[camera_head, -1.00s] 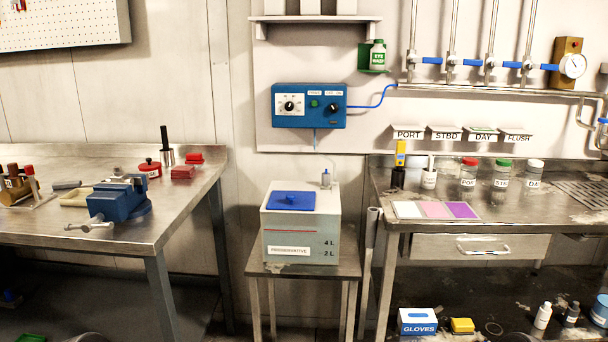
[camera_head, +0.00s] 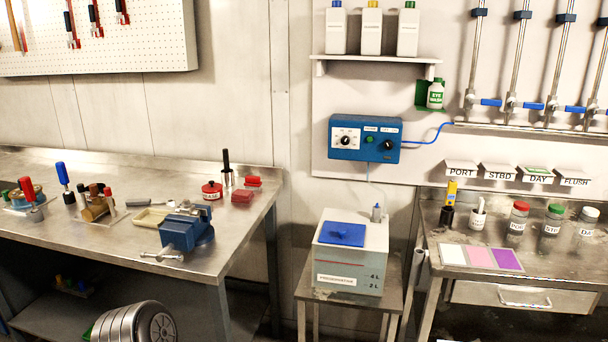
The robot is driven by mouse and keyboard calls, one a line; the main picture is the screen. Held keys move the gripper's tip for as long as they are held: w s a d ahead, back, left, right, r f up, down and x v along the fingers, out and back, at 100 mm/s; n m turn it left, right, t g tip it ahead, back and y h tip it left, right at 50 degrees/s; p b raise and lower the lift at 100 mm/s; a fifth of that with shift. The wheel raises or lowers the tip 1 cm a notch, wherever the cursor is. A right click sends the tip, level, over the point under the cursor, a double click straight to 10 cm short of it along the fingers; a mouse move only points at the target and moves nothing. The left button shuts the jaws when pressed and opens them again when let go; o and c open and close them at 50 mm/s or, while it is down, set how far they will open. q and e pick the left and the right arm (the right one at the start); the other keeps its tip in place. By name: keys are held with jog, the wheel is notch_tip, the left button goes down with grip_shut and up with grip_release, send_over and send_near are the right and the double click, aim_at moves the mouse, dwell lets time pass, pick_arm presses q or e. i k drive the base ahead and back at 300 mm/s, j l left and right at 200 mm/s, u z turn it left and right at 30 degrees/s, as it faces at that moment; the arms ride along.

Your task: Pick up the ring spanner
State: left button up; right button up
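I cannot make out a ring spanner for certain. A slim dark grey bar (camera_head: 150,203) lies on the left steel workbench (camera_head: 225,262), left of the blue vise (camera_head: 187,230); it is too small to tell what it is. Several hand tools hang on the white pegboard (camera_head: 150,40) at the upper left, some with red handles (camera_head: 93,30), and the top of the board is cut off by the frame.
A preservative tank (camera_head: 350,262) stands on a small table to the right.

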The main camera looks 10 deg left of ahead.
aim_at(137, 201)
jog(key=i+j+u, duration=0.25)
jog(key=u, duration=0.2)
jog(key=i+j+u, duration=0.25)
jog(key=u, duration=0.2)
